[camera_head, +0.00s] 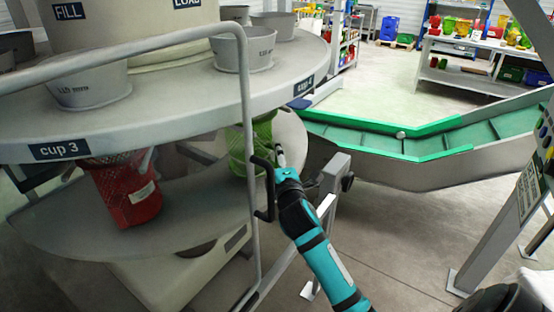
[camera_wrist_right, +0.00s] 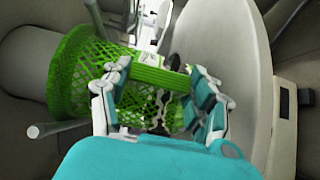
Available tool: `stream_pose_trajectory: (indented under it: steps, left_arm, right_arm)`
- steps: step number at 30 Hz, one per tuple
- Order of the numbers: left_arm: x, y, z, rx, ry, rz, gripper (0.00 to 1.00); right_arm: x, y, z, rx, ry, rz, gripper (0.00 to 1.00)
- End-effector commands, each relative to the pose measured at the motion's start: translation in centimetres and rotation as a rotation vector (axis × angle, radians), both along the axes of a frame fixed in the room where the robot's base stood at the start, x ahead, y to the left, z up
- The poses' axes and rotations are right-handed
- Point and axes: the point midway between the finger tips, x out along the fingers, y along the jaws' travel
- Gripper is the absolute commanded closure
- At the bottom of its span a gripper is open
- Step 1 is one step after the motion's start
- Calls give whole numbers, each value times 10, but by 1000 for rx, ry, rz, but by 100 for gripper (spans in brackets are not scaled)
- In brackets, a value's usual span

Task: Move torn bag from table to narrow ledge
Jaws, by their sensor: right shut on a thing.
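A green net bag (camera_head: 238,150) hangs under the rim of the round grey machine table. In the right wrist view the same green net bag (camera_wrist_right: 85,75) fills the left and middle, with an irregular dark-and-white gap in its mesh. My right gripper (camera_head: 278,157) is beside the bag at the table's edge. In the right wrist view my right gripper (camera_wrist_right: 161,78) has its fingers on both sides of the bag's solid green band and is shut on it. My left gripper is not in view. I cannot tell which surface is the narrow ledge.
A red net bag (camera_head: 128,190) hangs under the cup 3 label. A bent grey rail (camera_head: 247,110) stands close to my right arm. A green conveyor (camera_head: 380,135) runs to the right. Shelves with coloured bags (camera_head: 465,40) stand behind. The floor between is clear.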

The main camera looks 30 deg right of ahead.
Motion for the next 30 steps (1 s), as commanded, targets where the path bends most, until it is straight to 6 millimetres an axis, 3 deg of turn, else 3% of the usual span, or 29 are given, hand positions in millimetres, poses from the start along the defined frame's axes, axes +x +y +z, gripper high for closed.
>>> stream_pose_trajectory:
  steps: [1, 6, 30]
  left_arm:
    - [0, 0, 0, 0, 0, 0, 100]
    - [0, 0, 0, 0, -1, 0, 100]
    - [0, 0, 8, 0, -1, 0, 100]
  right_arm:
    - [0, 0, 0, 0, 0, 0, 60]
    - [0, 0, 0, 0, 1, 0, 79]
    - [0, 0, 4, -1, 0, 0, 79]
